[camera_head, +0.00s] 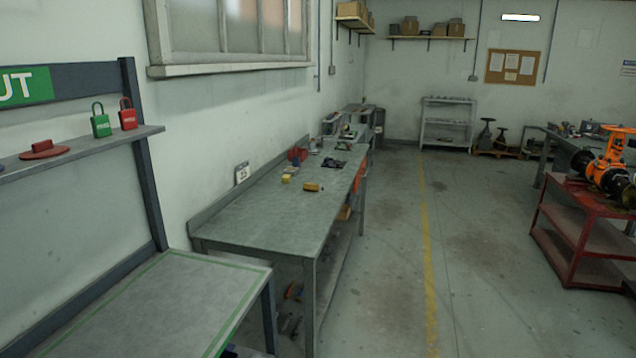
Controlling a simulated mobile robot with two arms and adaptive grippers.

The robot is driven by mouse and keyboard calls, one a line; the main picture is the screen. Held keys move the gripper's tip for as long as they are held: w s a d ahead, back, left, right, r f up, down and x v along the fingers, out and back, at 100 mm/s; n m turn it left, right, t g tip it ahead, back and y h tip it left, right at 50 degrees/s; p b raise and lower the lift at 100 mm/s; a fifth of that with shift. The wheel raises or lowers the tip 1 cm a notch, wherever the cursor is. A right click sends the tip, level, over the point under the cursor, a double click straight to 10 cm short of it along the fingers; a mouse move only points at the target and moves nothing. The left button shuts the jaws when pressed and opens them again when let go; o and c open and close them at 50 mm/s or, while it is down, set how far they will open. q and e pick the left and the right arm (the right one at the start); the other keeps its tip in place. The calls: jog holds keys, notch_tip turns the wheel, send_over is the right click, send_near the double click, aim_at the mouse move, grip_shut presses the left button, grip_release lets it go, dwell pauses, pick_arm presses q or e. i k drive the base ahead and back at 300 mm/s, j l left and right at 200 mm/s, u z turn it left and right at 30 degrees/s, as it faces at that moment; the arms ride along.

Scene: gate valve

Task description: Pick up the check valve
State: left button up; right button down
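An orange valve body (607,150) with black flanged parts (627,188) sits on a red cart (570,212) at the right edge. Part of this group is cut off by the picture edge. I cannot tell whether the check valve is among these parts or elsewhere. Neither of my grippers is in view.
A green-edged table (150,305) stands at the near left, below a shelf with green (100,124) and red (128,118) padlocks and a red disc-shaped item (44,150). A clear floor aisle (390,260) runs between the workbench and the red cart.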

aim_at(307, 187)
jog(key=i+l+u, duration=0.5)
jog(key=i+l, duration=1.65)
jog(key=i+l+u, duration=0.1)
jog(key=u, duration=0.35)
jog(key=l+u, duration=0.15)
jog(key=u, duration=0.35)
jog(key=i+l+u, duration=0.25)
jog(key=l, duration=0.3)
jog(key=i+l+u, duration=0.1)
jog(key=l+u, duration=0.15)
jog(key=l, duration=0.3)
jog(key=i+l+u, duration=0.1)
jog(key=l+u, duration=0.15)
jog(key=l, duration=0.3)
jog(key=l+u, duration=0.25)
jog(key=l, duration=0.35)
jog(key=i, duration=0.05)
